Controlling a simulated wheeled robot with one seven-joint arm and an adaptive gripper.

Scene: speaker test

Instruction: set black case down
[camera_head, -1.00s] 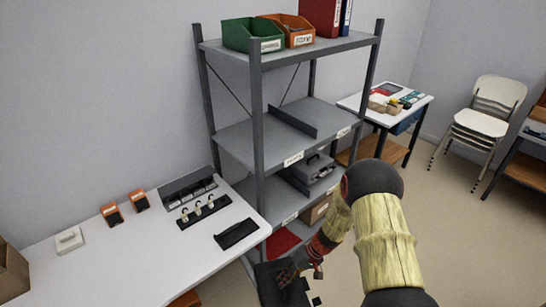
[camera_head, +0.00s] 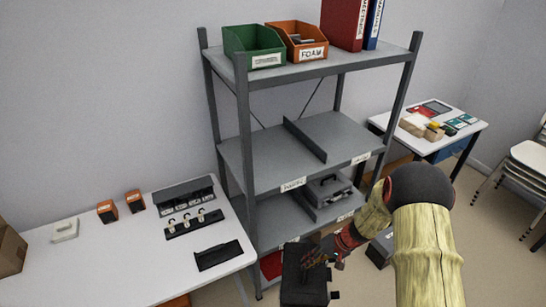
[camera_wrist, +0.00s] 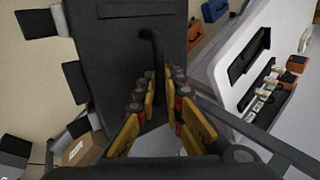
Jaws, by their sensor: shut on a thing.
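The black case (camera_head: 300,280) hangs from my gripper (camera_head: 318,258) in the head view, low in the picture in front of the shelf rack and right of the white table. In the wrist view the case (camera_wrist: 115,65) fills the upper middle. The yellow fingers of my gripper (camera_wrist: 160,100) are shut on its dark handle there. The case's underside is hidden, and the head view cuts off little or none of it; I cannot tell its exact height.
The grey rack (camera_head: 245,150) has a clear middle shelf and a grey case (camera_head: 327,188) behind a divider on a lower shelf. The white table (camera_head: 130,265) holds a black tray (camera_head: 218,255), orange-black boxes and a white device; its front is bare. A side table (camera_head: 470,128) stands behind.

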